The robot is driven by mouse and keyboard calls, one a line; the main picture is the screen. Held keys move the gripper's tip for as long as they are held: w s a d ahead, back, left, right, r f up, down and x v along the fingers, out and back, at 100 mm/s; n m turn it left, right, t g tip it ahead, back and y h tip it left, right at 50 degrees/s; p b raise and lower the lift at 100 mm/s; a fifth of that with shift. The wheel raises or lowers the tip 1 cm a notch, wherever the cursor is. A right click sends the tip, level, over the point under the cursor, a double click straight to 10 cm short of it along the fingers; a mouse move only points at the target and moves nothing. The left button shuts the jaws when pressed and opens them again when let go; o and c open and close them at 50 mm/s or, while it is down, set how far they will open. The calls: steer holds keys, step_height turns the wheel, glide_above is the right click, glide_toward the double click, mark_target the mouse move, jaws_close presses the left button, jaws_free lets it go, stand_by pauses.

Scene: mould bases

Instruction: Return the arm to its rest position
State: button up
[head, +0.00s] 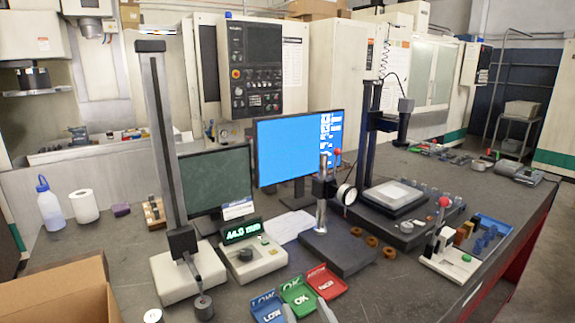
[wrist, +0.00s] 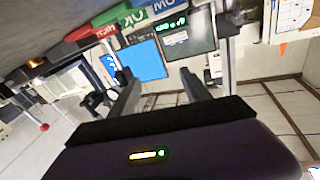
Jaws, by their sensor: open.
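My gripper (wrist: 155,75) is open in the wrist view, its two grey fingers apart with nothing held between them. In the head view, two grey finger ends of my gripper (head: 307,308) show at the bottom edge, just in front of the blue, green and red trays. The rest of my arm is out of the head view. The wrist view is turned over, with the bench along its top.
The blue LOW tray (head: 268,308), green OK tray (head: 298,291) and red HIGH tray (head: 325,281) lie near the finger ends. A height gauge (head: 175,245) stands left, a dial-gauge stand (head: 338,252) right. A cardboard box (head: 60,295) fills the lower left.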

steer(key=s+d+f+g+h+b, duration=0.1)
steer(key=s+d, duration=0.4)
steer(key=s, duration=0.8)
steer(key=s+d+f+m+g+h+b, duration=0.1)
steer(key=s+d+f, duration=0.4)
steer(key=s, duration=0.9)
steer(key=s+d+f+m+g+h+b, duration=0.1)
steer(key=s+d+f+h+b, duration=0.2)
steer(key=s, duration=1.1)
steer(key=d+f, duration=0.2)
steer(key=d, duration=0.1)
steer(key=shift+s+h+b, duration=0.15)
steer(key=shift+h+b, duration=0.15)
steer(key=shift+h, duration=0.1)
steer(key=shift+d+f, duration=0.1)
